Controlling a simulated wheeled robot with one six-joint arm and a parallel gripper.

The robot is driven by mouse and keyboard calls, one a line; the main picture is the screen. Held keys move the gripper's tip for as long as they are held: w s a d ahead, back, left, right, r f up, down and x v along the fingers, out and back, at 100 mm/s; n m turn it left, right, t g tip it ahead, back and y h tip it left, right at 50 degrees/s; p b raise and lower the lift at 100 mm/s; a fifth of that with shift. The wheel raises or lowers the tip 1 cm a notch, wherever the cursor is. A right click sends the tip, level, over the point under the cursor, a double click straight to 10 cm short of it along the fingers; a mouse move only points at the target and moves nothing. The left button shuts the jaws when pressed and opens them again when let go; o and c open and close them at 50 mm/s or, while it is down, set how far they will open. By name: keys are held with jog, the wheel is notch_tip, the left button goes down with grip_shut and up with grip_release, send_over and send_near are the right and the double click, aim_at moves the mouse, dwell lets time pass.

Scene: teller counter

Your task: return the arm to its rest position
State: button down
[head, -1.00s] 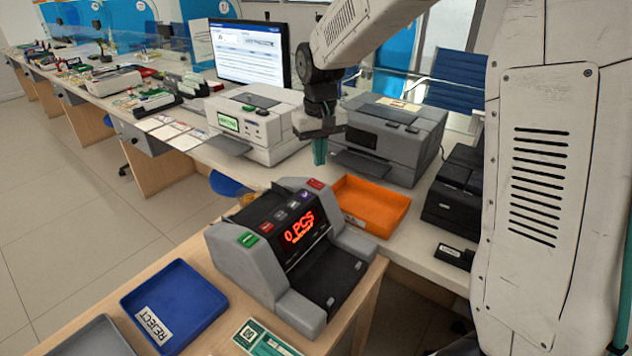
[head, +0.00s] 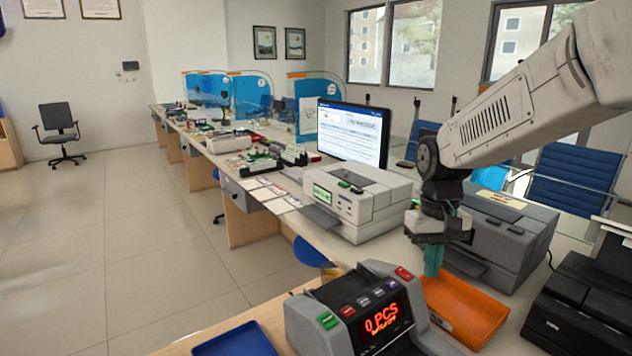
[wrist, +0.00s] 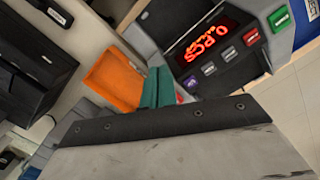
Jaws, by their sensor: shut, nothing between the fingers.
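My gripper (head: 433,262) hangs from my arm with its teal fingers pointing down, shut and empty. In the head view it is above the counter, in front of the grey printer and over the back left edge of the orange tray (head: 478,318). In the wrist view the teal fingers (wrist: 157,88) lie close together, between the orange tray (wrist: 112,75) and the banknote counter (wrist: 222,45). My arm reaches in from the upper right of the head view.
The banknote counter (head: 352,308), showing "0 PCS", stands close in front. A white machine (head: 365,205) and a grey printer (head: 510,235) stand behind. A blue tray (head: 236,342) is at the lower left, a black device (head: 580,305) at the right. Open floor (head: 160,260) lies left.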

jog(key=s+d+r+t, duration=0.1)
jog(key=s+r, duration=0.2)
jog(key=s, duration=0.9)
jog(key=s+d+r+t, duration=0.1)
jog(key=s+r, duration=0.1)
jog(key=s, duration=1)
jog(key=shift+s+d+r+m+t, duration=0.2)
jog(key=shift+d+r+m+t, duration=0.1)
jog(key=shift+r+t, duration=0.1)
